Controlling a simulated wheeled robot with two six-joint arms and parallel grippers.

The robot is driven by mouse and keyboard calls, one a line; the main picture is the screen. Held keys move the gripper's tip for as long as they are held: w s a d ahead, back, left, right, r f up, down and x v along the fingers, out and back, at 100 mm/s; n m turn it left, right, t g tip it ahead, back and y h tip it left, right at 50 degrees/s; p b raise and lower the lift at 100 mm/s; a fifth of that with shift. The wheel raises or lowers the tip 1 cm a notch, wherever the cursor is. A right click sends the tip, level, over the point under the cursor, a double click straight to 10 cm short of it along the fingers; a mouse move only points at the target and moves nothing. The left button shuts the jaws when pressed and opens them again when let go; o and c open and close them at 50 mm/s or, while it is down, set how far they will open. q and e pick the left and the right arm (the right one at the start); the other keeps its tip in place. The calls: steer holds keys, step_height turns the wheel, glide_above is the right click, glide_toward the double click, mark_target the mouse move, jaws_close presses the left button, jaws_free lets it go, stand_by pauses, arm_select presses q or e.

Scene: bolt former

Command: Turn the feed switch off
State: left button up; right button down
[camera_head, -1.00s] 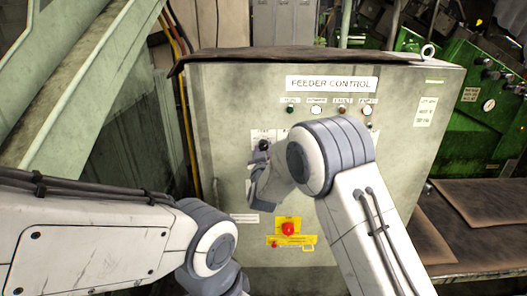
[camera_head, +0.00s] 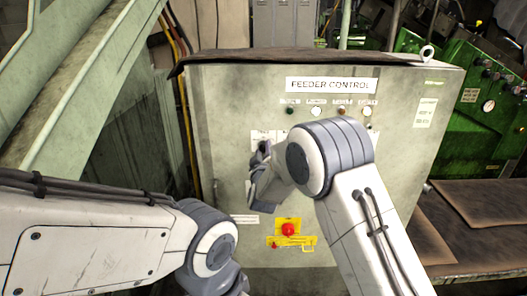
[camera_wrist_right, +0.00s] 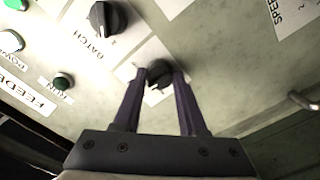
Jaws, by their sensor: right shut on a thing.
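The feed switch (camera_wrist_right: 158,72) is a black rotary knob on a white plate on the cabinet face. In the right wrist view it sits between the two fingertips of my right gripper (camera_wrist_right: 158,80), which is shut on it. In the head view my right gripper (camera_head: 260,155) is at the left end of the switch row and its fingers mostly hide the knob. The knob's exact pointer angle is hard to read. My left arm shows at lower left in the head view, but its gripper is out of the frame.
The feeder control cabinet (camera_head: 225,110) has a row of lamps on top. A batch knob (camera_wrist_right: 107,17) is beside the feed switch. A red emergency button (camera_head: 288,230) on a yellow plate is below. A brown worktable (camera_head: 490,215) stands at right.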

steer(key=shift+c, duration=2.3)
jaws_free()
steer(key=s+b, duration=0.2)
steer(key=s, duration=0.8)
steer(key=shift+s, duration=0.3)
